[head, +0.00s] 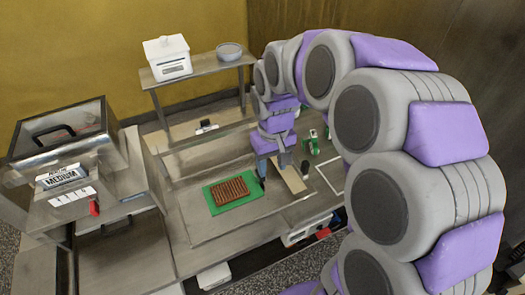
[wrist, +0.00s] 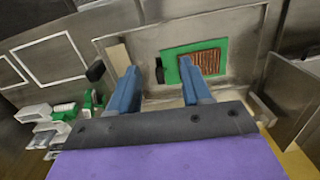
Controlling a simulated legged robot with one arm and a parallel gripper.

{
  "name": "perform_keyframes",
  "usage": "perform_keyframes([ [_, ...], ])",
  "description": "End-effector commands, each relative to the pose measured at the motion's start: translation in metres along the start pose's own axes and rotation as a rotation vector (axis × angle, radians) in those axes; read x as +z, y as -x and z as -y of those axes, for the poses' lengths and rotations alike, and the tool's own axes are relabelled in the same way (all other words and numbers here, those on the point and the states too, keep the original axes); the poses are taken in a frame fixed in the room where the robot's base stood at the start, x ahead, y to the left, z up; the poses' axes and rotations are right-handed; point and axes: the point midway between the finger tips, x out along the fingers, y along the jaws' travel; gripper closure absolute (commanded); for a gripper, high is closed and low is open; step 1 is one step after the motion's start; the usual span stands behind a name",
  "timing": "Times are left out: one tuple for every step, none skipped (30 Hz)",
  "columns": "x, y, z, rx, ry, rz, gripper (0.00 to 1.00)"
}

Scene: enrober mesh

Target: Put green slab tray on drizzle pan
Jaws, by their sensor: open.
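The green slab tray (head: 240,203) carries a ribbed brown slab and lies flat on a metal surface with a raised edge (head: 205,232), left of my gripper. It also shows in the wrist view (wrist: 174,53), right of centre. I cannot tell for sure whether that rimmed metal surface is the drizzle pan. My gripper (head: 282,170) points down beside the tray's right side, open and empty. In the wrist view, my gripper (wrist: 157,78) has its blue fingers apart, and the right finger overlaps the tray's left part. I cannot tell whether it touches the tray.
A beige strip (head: 290,177) lies right of the tray, near a white outlined square (head: 328,175). Small green and white items (head: 313,142) stand behind. A lidded machine (head: 70,150) stands at left. A shelf at the back holds a white box (head: 168,58) and a bowl (head: 229,51).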

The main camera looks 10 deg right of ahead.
Motion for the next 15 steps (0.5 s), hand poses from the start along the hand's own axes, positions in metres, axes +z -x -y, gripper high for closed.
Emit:
perform_keyframes([
  [0.020, 0.007, 0.002, 0.000, -0.010, 0.004, 0.52],
  [0.031, 0.010, 0.002, 0.000, -0.017, 0.007, 0.52],
  [0.046, 0.013, 0.004, 0.001, -0.026, 0.014, 0.52],
  [0.058, 0.015, 0.005, 0.002, -0.033, 0.019, 0.52],
  [0.070, 0.017, 0.006, 0.002, -0.042, 0.025, 0.52],
  [0.085, 0.019, 0.007, 0.004, -0.054, 0.031, 0.52],
  [0.096, 0.021, 0.008, 0.005, -0.063, 0.035, 0.52],
  [0.109, 0.021, 0.009, 0.004, -0.073, 0.044, 0.52],
  [0.124, 0.022, 0.010, 0.005, -0.087, 0.050, 0.52],
  [0.136, 0.023, 0.011, 0.007, -0.098, 0.053, 0.52],
  [0.147, 0.022, 0.012, 0.007, -0.110, 0.061, 0.52],
  [0.163, 0.021, 0.013, 0.008, -0.126, 0.068, 0.52],
  [0.174, 0.021, 0.014, 0.008, -0.138, 0.072, 0.52],
  [0.184, 0.020, 0.015, 0.008, -0.151, 0.077, 0.52],
  [0.198, 0.019, 0.017, 0.007, -0.167, 0.082, 0.52],
])
